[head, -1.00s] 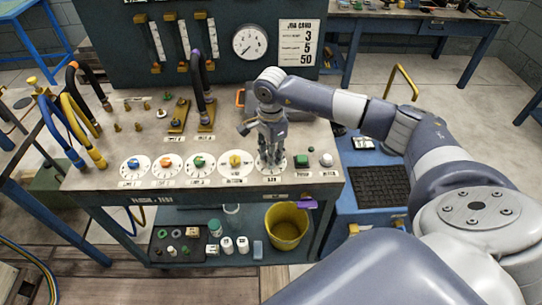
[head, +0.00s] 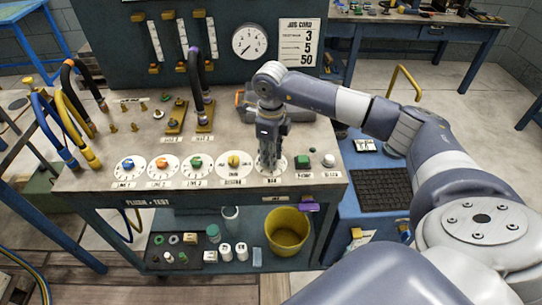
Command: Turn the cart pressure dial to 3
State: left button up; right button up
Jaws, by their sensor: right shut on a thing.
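My right gripper (head: 269,168) points straight down over the fifth dial (head: 284,170) of the row along the bench's front edge. It is shut on that dial's knob, which the fingers hide. Only part of the white dial face shows around the fingers, so I cannot read the setting. The label below it is too small to read surely. The job card (head: 299,44) on the back panel shows 3, 5 and 50. My left gripper is not in view.
Dials with blue (head: 127,163), orange (head: 162,162), green (head: 196,162) and yellow (head: 233,161) knobs stand to the left. A green button (head: 302,161) and a pale knob (head: 328,160) are to the right. A round gauge (head: 249,42) is behind. A yellow bucket (head: 287,232) sits below.

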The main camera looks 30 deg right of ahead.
jog(key=shift+m, duration=2)
jog(key=shift+r+b, duration=0.1)
jog(key=shift+b, duration=0.2)
jog(key=shift+w, duration=0.1)
jog(key=o, duration=1.1)
notch_tip(320, 180, up, 12)
